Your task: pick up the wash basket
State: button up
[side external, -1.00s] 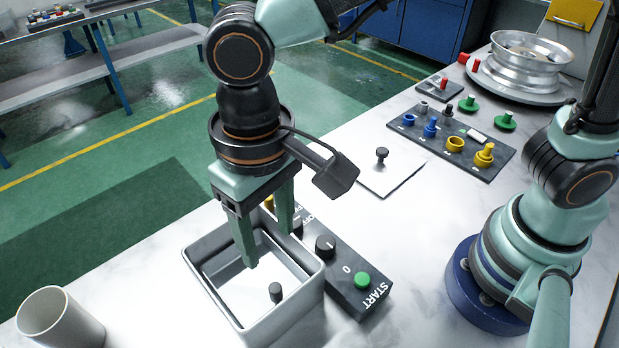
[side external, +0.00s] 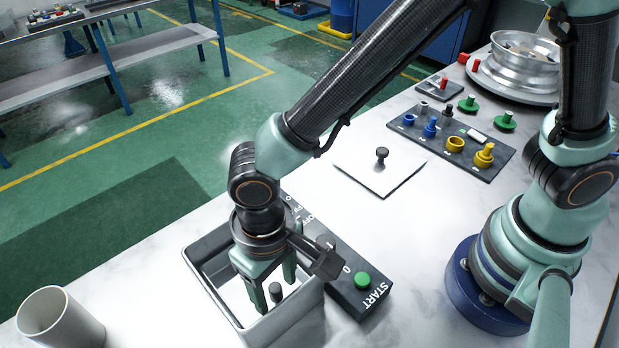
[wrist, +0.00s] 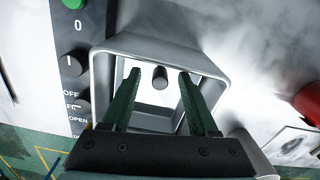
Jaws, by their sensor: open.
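An open grey rectangular tank (side external: 205,277) stands on the white bench. Inside it is a pale flat surface with a dark upright knob (side external: 275,291), which I take to be the wash basket and its handle. My gripper (side external: 274,288) points down into the tank, open, with one finger on each side of the knob. In the wrist view the knob (wrist: 160,77) stands between the two green fingertips (wrist: 158,76), with a gap on both sides. My wrist hides part of the tank's far side.
A control box (side external: 352,290) with a green START button stands against the tank's right side. A white cup (side external: 62,320) is at lower left. A white plate with a black knob (side external: 381,170) lies behind. A dark parts tray (side external: 450,140) and a silver wheel (side external: 530,65) are farther back.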

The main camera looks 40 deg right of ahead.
jog(key=shift+f, duration=0.45)
grip_shut()
dwell(1.1)
